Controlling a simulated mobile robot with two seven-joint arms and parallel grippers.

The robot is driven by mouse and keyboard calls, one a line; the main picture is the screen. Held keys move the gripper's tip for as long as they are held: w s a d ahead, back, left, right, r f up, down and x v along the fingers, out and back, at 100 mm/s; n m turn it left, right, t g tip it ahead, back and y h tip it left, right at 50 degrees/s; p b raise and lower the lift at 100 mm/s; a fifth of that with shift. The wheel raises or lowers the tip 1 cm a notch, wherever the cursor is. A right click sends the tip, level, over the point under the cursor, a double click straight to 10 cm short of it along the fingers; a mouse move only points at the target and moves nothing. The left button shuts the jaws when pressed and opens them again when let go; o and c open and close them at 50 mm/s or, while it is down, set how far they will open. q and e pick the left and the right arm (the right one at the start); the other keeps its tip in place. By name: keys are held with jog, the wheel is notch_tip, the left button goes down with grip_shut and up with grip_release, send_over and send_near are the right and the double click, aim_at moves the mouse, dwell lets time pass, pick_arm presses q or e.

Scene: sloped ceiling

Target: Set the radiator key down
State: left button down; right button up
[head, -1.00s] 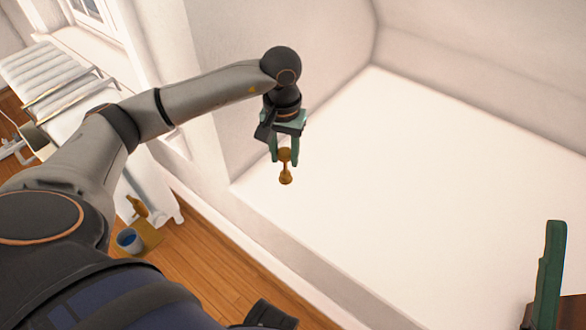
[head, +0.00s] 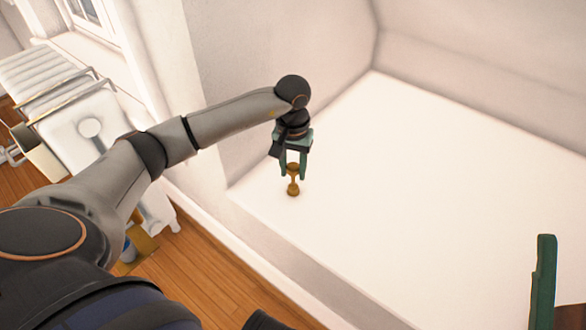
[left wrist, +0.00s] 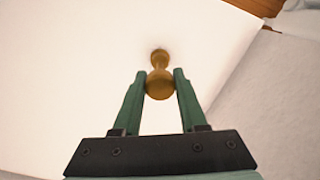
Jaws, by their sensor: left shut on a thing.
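The radiator key (head: 293,186) is a small brass-coloured piece with a rounded knob at each end and a narrow waist. My left gripper (head: 293,173) is shut on its upper knob and holds it upright over the white ledge (head: 420,190), near the ledge's left corner. In the left wrist view the key (left wrist: 159,62) sits between the two green fingers, with a faint shadow at its far end. Its lower end is at or very close to the ledge surface; I cannot tell if it touches. One green finger of my right gripper (head: 543,280) shows at the lower right.
The ledge is bare around the key, with walls behind it and a front edge dropping to the wooden floor (head: 210,270). A white radiator (head: 80,125) with rails stands at left. A blue container is mostly hidden behind my left arm.

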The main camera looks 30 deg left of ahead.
pick_arm(q)
jog(key=shift+f, duration=0.2)
jog(key=shift+c, duration=2.3)
grip_release()
jog(key=shift+r, duration=0.1)
